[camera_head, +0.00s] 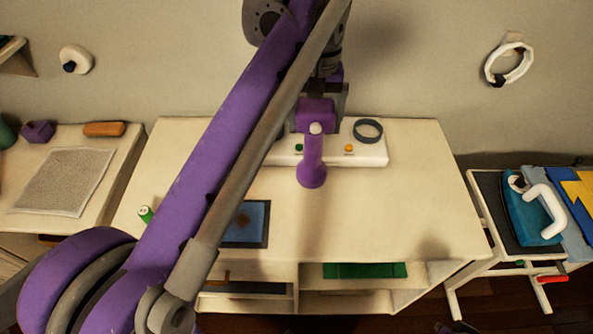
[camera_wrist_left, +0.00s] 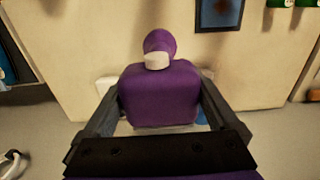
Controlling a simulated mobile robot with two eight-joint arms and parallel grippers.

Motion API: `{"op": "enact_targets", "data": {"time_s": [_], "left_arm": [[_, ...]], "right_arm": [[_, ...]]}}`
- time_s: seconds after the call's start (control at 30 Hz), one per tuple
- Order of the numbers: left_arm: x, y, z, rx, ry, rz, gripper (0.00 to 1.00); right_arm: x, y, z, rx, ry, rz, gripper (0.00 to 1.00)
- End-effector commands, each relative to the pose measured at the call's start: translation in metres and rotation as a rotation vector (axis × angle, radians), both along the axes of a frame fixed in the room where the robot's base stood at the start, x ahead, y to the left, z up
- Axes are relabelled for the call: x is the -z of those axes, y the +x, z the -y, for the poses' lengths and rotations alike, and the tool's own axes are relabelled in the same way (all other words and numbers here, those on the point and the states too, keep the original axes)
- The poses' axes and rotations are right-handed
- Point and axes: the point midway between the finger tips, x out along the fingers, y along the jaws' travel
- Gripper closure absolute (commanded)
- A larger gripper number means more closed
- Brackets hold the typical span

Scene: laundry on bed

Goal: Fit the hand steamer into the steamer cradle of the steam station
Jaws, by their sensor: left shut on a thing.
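The hand steamer (camera_head: 313,150) is purple with a pale button and a rounded end. My left gripper (camera_head: 325,98) is shut on its blocky body, and in the left wrist view the fingers (camera_wrist_left: 158,115) flank the steamer (camera_wrist_left: 158,92). In the head view its rounded end points toward the front of the table. The steam station (camera_head: 375,155) is a long white base with a green and an orange button. A dark open ring (camera_head: 368,131), apparently the steamer cradle, is at its right end, empty. The steamer overlaps the station's middle in the head view, left of the ring; contact is unclear. My right gripper is out of view.
The cream table (camera_head: 400,205) has clear space at front right. A dark-framed blue panel (camera_head: 250,222) and a green-capped item (camera_head: 145,214) are at left. An ironing stand with a teal iron (camera_head: 535,215) stands at right. My left arm hides part of the table.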

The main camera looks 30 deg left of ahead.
Motion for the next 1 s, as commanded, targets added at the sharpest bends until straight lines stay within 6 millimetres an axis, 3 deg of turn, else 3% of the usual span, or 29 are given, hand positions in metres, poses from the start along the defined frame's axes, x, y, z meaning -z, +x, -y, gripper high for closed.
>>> {"op": "enact_targets", "data": {"time_s": [0.17,0.4,0.8,1.0], "left_arm": [[0.007,-0.004,-0.004,-0.012,-0.001,-0.001,1.0],[0.049,-0.004,-0.004,-0.012,0.0,-0.001,1.0],[0.096,-0.004,-0.003,-0.012,0.0,-0.001,1.0],[0.104,-0.004,-0.003,-0.012,0.0,-0.001,1.0]], "right_arm": [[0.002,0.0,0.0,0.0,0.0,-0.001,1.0],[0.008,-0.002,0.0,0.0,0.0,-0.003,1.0],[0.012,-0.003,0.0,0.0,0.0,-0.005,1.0],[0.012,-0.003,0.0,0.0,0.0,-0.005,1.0]]}}
